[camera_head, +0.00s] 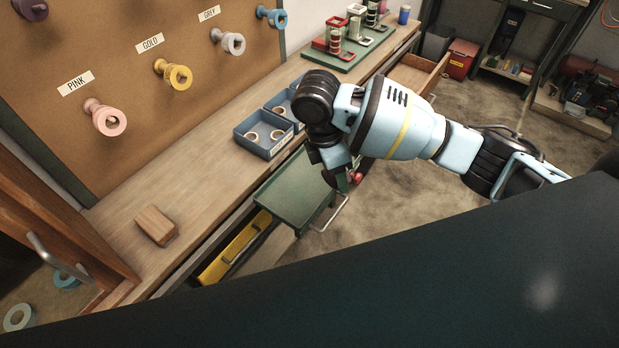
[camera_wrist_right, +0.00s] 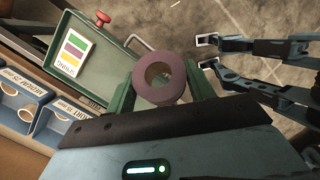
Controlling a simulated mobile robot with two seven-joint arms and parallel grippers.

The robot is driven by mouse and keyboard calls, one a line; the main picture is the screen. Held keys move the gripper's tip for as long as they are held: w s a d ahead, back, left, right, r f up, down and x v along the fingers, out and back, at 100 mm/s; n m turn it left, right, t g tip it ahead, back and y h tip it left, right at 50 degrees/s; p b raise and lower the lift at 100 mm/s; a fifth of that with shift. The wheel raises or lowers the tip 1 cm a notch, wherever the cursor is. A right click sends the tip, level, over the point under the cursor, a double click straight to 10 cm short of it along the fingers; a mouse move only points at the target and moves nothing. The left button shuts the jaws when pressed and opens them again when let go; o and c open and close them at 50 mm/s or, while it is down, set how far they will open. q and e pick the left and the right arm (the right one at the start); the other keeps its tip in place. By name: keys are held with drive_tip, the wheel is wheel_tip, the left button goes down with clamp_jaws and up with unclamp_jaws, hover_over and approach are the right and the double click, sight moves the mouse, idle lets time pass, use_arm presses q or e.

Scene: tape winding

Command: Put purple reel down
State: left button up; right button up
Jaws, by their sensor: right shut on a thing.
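The purple reel (camera_wrist_right: 152,86) is a thick mauve ring with a round hole. In the right wrist view it sits between the two green fingers of my right gripper (camera_wrist_right: 162,88), which is shut on it. The reel is held over or beside the green tray (camera_wrist_right: 98,73); its height above it is unclear. In the head view my right arm hides the reel and most of its gripper. My left gripper (camera_wrist_right: 207,51) shows at the right of the wrist view, open and empty, its fingertips apart and clear of the reel.
The green tray also shows in the head view (camera_head: 290,192), beside the workbench (camera_head: 190,165). Blue bins (camera_head: 249,146) and a wooden block (camera_head: 155,225) rest on the bench. A pegboard (camera_head: 120,50) holds reels, including a dark purple one (camera_head: 30,9). A red knob (camera_wrist_right: 103,19) stands at the tray's edge.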

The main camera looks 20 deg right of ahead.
drive_tip(key=f+n+t, duration=0.1)
drive_tip(key=n, duration=0.2)
drive_tip(key=a+f+n+t+h, duration=0.1)
drive_tip(key=n+t, duration=0.1)
drive_tip(key=n, duration=0.1)
drive_tip(key=f+n+t, duration=0.1)
drive_tip(key=n+t, duration=0.1)
drive_tip(key=n, duration=0.1)
drive_tip(key=shift+s+a+f+n+h, duration=0.1)
drive_tip(key=shift+s+a+n+h, duration=0.1)
drive_tip(key=shift+n+h, duration=0.2)
drive_tip(key=s+a+f+n+t+y, duration=0.2)
drive_tip(key=s+f+n+t+y, duration=0.2)
drive_tip(key=n+y, duration=0.6)
drive_tip(key=shift+f+n+t, duration=0.8)
drive_tip(key=shift+f+n, duration=0.45)
drive_tip(key=shift+n, duration=0.75)
approach(302, 173)
drive_tip(key=w, duration=0.1)
drive_tip(key=w+a, duration=0.2)
drive_tip(key=shift+w+a+r, duration=0.1)
drive_tip(key=shift+w+r, duration=0.05)
drive_tip(key=shift+r, duration=0.15)
drive_tip(key=shift+w+f+b, duration=0.2)
drive_tip(key=shift+f+b, duration=0.2)
drive_tip(key=shift+f, duration=1.35)
drive_tip(key=shift+f, duration=0.1)
